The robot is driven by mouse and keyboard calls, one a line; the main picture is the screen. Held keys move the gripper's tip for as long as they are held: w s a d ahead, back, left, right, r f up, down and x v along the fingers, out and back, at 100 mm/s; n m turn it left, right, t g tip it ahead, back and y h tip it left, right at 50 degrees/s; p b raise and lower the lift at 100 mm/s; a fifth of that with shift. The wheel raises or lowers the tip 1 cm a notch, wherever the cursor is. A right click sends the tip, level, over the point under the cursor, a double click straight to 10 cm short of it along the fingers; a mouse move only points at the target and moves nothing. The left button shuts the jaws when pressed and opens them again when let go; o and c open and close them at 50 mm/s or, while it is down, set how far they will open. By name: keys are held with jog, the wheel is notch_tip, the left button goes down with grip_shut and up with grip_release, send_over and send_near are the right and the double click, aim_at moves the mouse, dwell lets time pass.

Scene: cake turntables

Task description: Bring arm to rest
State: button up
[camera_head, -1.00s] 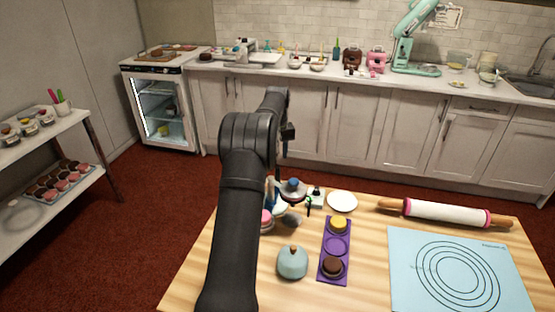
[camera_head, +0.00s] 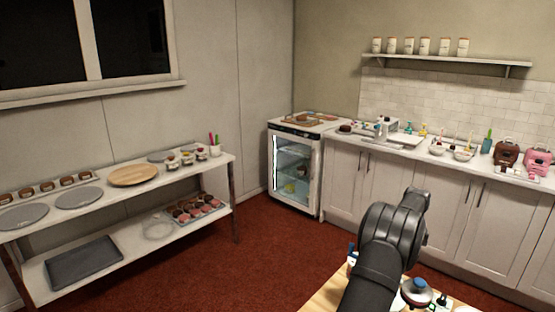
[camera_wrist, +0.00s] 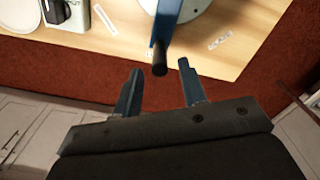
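My arm (camera_head: 385,250) rises from the bottom right of the head view, bent at a dark joint, over the edge of the wooden table (camera_head: 325,294). It hides my gripper in that view. In the wrist view my gripper (camera_wrist: 156,80) is open, with its two blue-grey fingers apart. A blue bar with a black tip (camera_wrist: 160,68) shows near the gap between the fingertips, with clear space on both sides. Its contact with the fingers cannot be seen. The table (camera_wrist: 240,30) and the red floor lie beyond the fingers in the wrist view.
A white shelf unit (camera_head: 215,163) with trays and cakes stands left. A small glass-door fridge (camera_head: 295,170) stands at the back beside white cabinets (camera_head: 345,180). A small round item with a blue top (camera_head: 417,287) is on the table right of my arm. Red floor (camera_head: 230,270) between is open.

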jog(key=shift+f, duration=0.6)
jog(key=shift+w+a, duration=0.35)
jog(key=shift+a, duration=0.1)
